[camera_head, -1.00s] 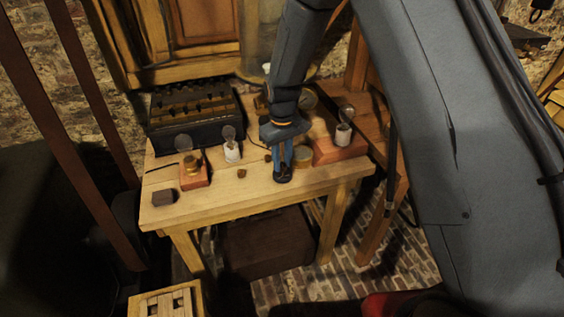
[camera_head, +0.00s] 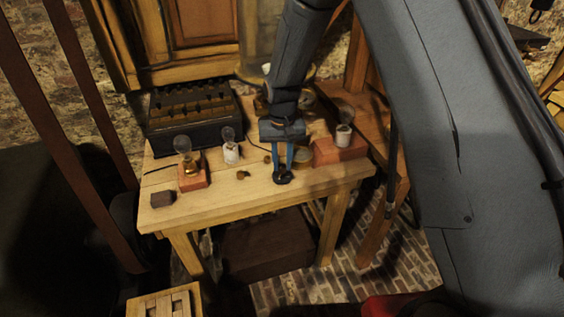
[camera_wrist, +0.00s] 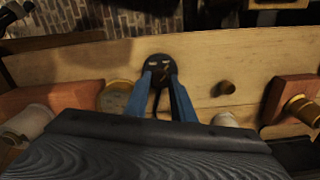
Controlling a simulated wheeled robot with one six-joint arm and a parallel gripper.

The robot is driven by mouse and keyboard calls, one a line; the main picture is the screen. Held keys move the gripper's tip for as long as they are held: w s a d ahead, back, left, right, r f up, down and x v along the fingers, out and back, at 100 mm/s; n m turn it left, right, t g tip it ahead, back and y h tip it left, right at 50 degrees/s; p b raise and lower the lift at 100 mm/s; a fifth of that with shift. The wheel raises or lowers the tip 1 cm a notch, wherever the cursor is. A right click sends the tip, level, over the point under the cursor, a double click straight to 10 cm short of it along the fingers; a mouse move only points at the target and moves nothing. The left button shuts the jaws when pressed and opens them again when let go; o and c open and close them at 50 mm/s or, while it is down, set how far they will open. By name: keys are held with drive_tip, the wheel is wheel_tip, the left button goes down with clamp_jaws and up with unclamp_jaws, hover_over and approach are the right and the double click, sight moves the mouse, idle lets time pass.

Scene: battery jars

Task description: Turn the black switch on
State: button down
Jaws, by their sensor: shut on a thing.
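The black switch (camera_head: 283,178) is a small round black disc near the front edge of the wooden table. It also shows in the wrist view (camera_wrist: 160,63), top centre, with small pale marks on its face. My gripper (camera_head: 283,168) points down at the switch from above. Its two blue fingers reach the disc, and in the wrist view my gripper (camera_wrist: 161,82) has its tips at either side of the disc's middle. It is shut on the switch; the tips hide the exact part held.
Bulbs on red bases stand left (camera_head: 194,179) and right (camera_head: 340,152) on the table (camera_head: 245,195). A white bulb holder (camera_head: 231,153), a small brown block (camera_head: 162,198) and a dark jar case (camera_head: 195,118) are also there. The table's front middle is mostly clear.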

sight(282, 166)
idle(0.3)
drive_tip(key=c, duration=1.5)
unclamp_jaws()
drive_tip(key=shift+r+b, duration=1.15)
drive_tip(key=shift+r, duration=2.75)
drive_tip(key=shift+t, duration=0.7)
drive_tip(key=s+d+r, duration=0.1)
drive_tip(key=s+d, duration=0.4)
drive_tip(key=s, duration=0.2)
drive_tip(key=s+d+r, duration=0.2)
drive_tip(key=s+d, duration=0.4)
drive_tip(key=s, duration=0.1)
drive_tip(key=s+d+r, duration=0.1)
drive_tip(key=s+d, duration=0.5)
drive_tip(key=s, duration=0.1)
drive_tip(key=shift+s+r, duration=0.15)
drive_tip(key=shift+s, duration=0.2)
